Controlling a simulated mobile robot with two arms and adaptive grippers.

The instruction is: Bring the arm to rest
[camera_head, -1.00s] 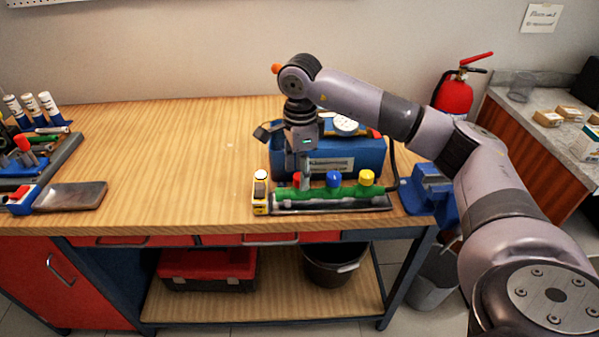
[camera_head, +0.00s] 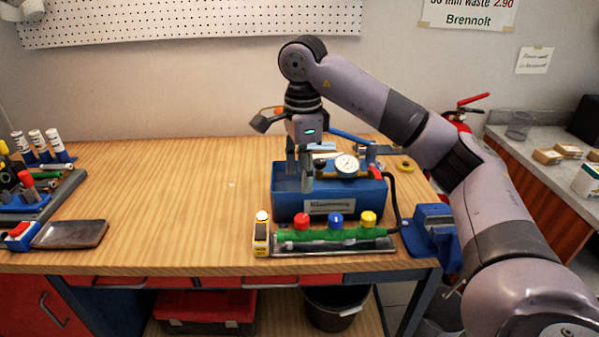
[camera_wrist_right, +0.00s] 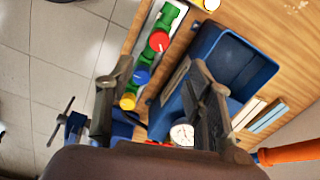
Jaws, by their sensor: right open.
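My right gripper (camera_head: 300,180) is open and empty, pointing down in front of and over the left part of the blue test pump box (camera_head: 330,208). In the right wrist view its two fingers stand apart (camera_wrist_right: 160,95), with the blue box (camera_wrist_right: 243,60) behind them. The green manifold (camera_head: 330,236) with red, blue and yellow knobs lies in front of the box; it also shows in the right wrist view (camera_wrist_right: 150,60). My left gripper is not in view.
A yellow device (camera_head: 262,236) stands at the manifold's left end. A blue vise (camera_head: 430,232) sits at the bench's right front corner. A dark tablet (camera_head: 70,234) and a tool tray (camera_head: 45,200) lie at the left. The bench's middle left (camera_head: 180,200) is clear.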

